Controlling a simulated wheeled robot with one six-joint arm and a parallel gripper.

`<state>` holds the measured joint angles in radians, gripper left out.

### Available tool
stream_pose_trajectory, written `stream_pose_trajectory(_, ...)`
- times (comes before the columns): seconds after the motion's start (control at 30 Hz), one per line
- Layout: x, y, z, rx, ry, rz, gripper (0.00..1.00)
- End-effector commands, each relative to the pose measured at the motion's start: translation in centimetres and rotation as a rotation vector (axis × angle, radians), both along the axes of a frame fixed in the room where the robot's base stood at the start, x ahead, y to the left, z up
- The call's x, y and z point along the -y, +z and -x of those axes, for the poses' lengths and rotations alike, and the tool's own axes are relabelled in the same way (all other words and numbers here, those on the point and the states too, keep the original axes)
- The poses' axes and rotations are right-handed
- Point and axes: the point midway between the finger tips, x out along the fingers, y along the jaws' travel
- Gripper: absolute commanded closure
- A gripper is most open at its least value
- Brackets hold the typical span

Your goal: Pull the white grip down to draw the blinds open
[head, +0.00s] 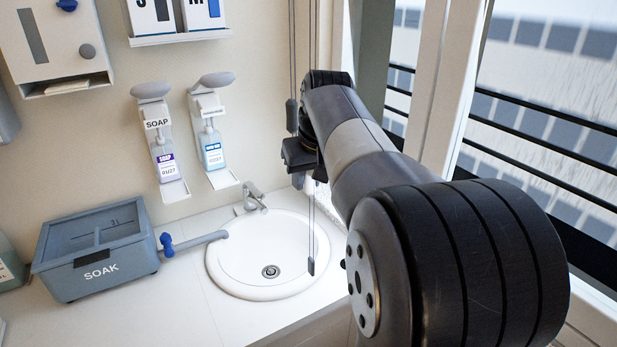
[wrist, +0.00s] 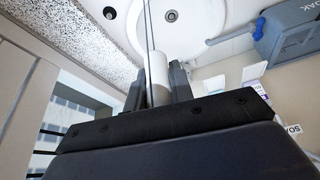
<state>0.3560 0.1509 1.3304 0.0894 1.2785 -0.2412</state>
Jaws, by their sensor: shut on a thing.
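My gripper (wrist: 157,82) is shut on the white grip (wrist: 159,72), a pale cylinder standing between its two dark fingers in the wrist view. A thin cord (wrist: 148,28) runs past the grip in that view. In the head view my gripper (head: 300,157) is at the hanging cords (head: 292,45), above the right side of the sink. My arm and gripper hide most of the grip there. No blind slats can be made out in either view.
A dark weight (head: 291,116) hangs on a cord beside my gripper, and another (head: 311,266) hangs over the white sink (head: 226,272). The faucet (head: 252,200), soap dispensers (head: 160,140) and blue SOAK box (head: 95,250) are left. The window frame (head: 440,90) is close on the right.

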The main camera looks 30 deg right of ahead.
Motion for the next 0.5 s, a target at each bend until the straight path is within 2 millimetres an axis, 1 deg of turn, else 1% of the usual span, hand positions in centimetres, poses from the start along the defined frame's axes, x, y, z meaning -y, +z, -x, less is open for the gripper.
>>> stream_pose_trajectory(0.03, 0.0, 0.0, 0.0, 0.0, 0.0, 0.0, 0.98)
stream_pose_trajectory(0.07, 0.0, 0.0, 0.0, 0.0, 0.0, 0.0, 1.0)
stream_pose_trajectory(0.37, 0.0, -0.1, 0.0, 0.0, 0.0, 0.001, 1.0)
stream_pose_trajectory(0.47, 0.0, -1.0, 0.0, -0.001, 0.0, 0.0, 1.0)
stream_pose_trajectory(0.5, 0.0, -1.7, 0.0, -0.002, 0.0, 0.0, 1.0)
